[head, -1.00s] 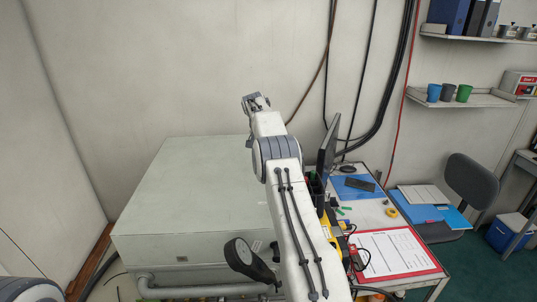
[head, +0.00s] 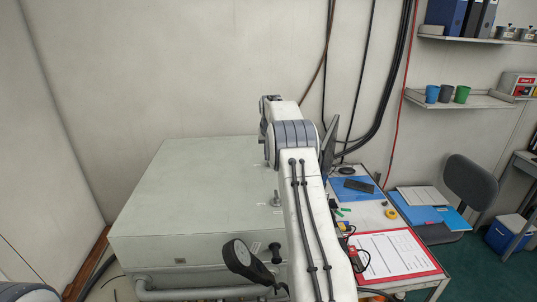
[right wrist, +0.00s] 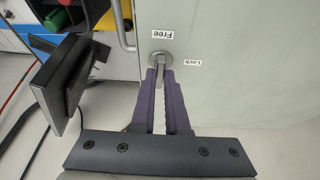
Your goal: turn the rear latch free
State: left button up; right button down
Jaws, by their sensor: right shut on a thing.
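The rear latch (right wrist: 160,60) is a small metal lever on a round boss on the pale cabinet (head: 195,195). In the right wrist view the lever points down toward my gripper. A "Free" label (right wrist: 162,33) is above the boss and a "Lock" label (right wrist: 194,63) is to its right; both read upside down. My right gripper (right wrist: 160,76) is shut on the lever. In the head view my right arm hides this latch and the gripper. A second small metal latch (head: 276,200) stands on the cabinet top, left of the arm. My left gripper is out of view.
A dark monitor (right wrist: 60,85) stands close beside the cabinet in the right wrist view. A metal rail (right wrist: 123,25) runs near the latch. A black round-headed object (head: 240,256) is at the cabinet's front. A cart with a red-framed sheet (head: 397,253) is on the right.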

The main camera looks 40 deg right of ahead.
jog(key=shift+w+r+n, duration=0.1)
jog(key=shift+r+n, duration=0.1)
jog(key=shift+n, duration=0.1)
jog(key=c, duration=1)
grip_release()
jog(key=shift+o, duration=0.4)
jog(key=shift+f, duration=0.1)
jog(key=shift+r, duration=0.2)
jog(key=b+v, duration=0.3)
jog(key=v, duration=0.7)
jog(key=shift+s, duration=0.25)
